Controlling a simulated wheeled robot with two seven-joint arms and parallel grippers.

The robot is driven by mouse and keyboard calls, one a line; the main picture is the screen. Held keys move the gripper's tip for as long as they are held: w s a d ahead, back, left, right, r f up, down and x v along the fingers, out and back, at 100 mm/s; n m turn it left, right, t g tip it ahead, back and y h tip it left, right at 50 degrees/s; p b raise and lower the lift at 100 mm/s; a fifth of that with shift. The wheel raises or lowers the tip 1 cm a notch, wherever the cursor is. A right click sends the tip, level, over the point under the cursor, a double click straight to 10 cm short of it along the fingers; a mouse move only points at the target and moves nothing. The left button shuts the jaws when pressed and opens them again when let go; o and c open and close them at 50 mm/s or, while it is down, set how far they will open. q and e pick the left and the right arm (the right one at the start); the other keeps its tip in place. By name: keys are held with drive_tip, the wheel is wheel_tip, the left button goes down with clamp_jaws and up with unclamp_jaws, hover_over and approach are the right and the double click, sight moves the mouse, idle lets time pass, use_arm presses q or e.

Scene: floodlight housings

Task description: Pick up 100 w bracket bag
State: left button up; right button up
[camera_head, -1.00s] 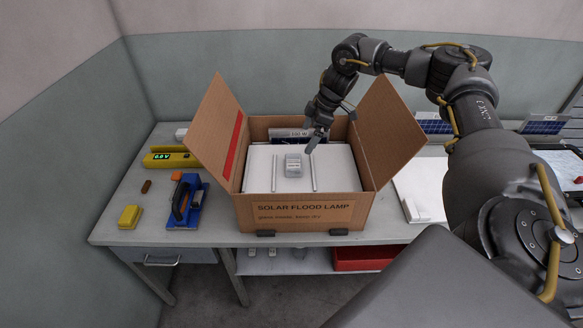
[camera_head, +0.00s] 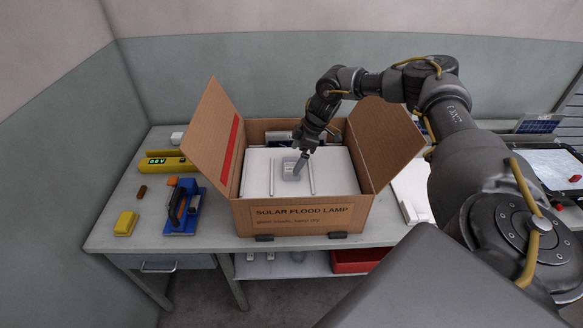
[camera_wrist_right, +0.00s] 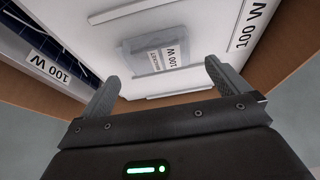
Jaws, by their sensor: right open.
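The 100 w bracket bag (camera_head: 290,172) is a small grey, see-through bag lying on a white surface inside the open cardboard box (camera_head: 300,221). In the right wrist view the bag (camera_wrist_right: 154,54) shows a white label reading 100 W, upside down. My right gripper (camera_head: 299,168) reaches down into the box at the bag's right side and partly covers it. In the wrist view its two fingers (camera_wrist_right: 163,80) are apart with nothing between them, and the bag lies beyond the fingertips. My left gripper is not in view.
White rails (camera_head: 311,177) flank the bag. The box flaps stand open left and right. A blue and black tool (camera_head: 183,207), a yellow block (camera_head: 126,222) and a yellow meter (camera_head: 166,161) lie left. A red bin (camera_head: 352,260) sits below the table.

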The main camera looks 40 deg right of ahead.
sight(291, 165)
drive_tip(key=p+x, duration=0.1)
drive_tip(key=x, duration=0.3)
drive_tip(key=shift+d+f, duration=0.1)
drive_tip(key=shift+f, duration=0.15)
drive_tip(key=shift+r, duration=0.1)
drive_tip(key=shift+c, duration=0.3)
drive_tip(key=c, duration=0.8)
drive_tip(key=shift+c, duration=0.2)
